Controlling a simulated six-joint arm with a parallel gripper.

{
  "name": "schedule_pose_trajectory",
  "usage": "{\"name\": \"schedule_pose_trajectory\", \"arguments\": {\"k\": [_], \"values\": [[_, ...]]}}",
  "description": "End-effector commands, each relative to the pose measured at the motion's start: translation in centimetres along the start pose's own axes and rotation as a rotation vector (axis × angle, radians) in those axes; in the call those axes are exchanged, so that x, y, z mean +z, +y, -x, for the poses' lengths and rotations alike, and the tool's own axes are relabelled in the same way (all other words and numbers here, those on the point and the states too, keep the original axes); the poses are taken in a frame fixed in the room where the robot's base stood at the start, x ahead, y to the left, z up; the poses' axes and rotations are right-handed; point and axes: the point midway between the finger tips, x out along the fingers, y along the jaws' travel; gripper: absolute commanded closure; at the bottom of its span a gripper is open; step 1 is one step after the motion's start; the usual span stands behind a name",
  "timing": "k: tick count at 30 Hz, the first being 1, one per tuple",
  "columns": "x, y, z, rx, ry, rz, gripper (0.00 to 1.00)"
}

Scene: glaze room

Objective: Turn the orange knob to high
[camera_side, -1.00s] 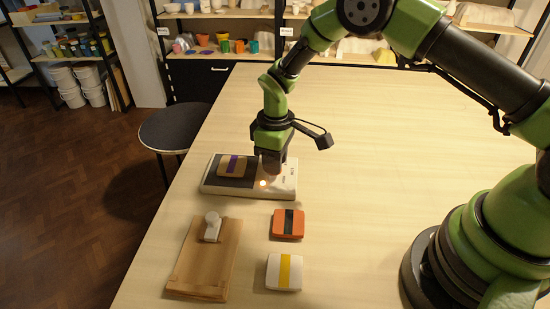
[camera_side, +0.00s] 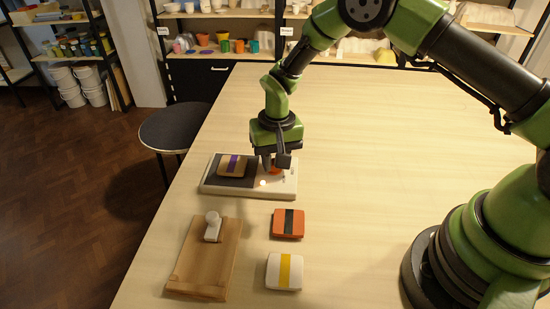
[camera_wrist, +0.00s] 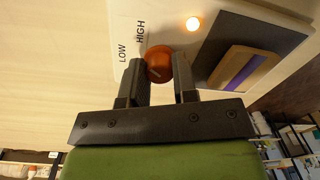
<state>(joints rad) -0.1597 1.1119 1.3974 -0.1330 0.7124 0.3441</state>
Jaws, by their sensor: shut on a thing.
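The orange knob (camera_wrist: 158,62) sits on a pale control panel (camera_wrist: 213,30) printed LOW and HIGH to the knob's left in the wrist view. A small mark shows on the knob, but I cannot tell which word it points to. My gripper (camera_wrist: 158,75) is shut on the knob, one dark finger on each side. In the side view my gripper (camera_side: 270,164) points down at the panel, and a bit of orange knob (camera_side: 275,171) shows between the fingers. A small round lamp (camera_wrist: 193,23) beside the knob is lit.
A wooden block with a purple band (camera_side: 233,165) lies on the panel's dark plate. In front lie an orange block with a dark band (camera_side: 288,223), a white block with a yellow band (camera_side: 284,271) and a wooden board (camera_side: 207,262).

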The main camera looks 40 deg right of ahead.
Motion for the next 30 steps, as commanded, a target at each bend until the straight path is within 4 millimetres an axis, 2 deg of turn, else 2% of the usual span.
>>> {"name": "schedule_pose_trajectory", "arguments": {"k": [6, 15, 30], "values": [[0.05, 0.03, 0.07, 0.002, 0.004, -0.186, 0.97], [0.04, -0.01, 0.07, 0.002, 0.01, -0.365, 0.97], [0.04, -0.01, 0.07, 0.002, 0.013, -0.447, 0.97]]}}
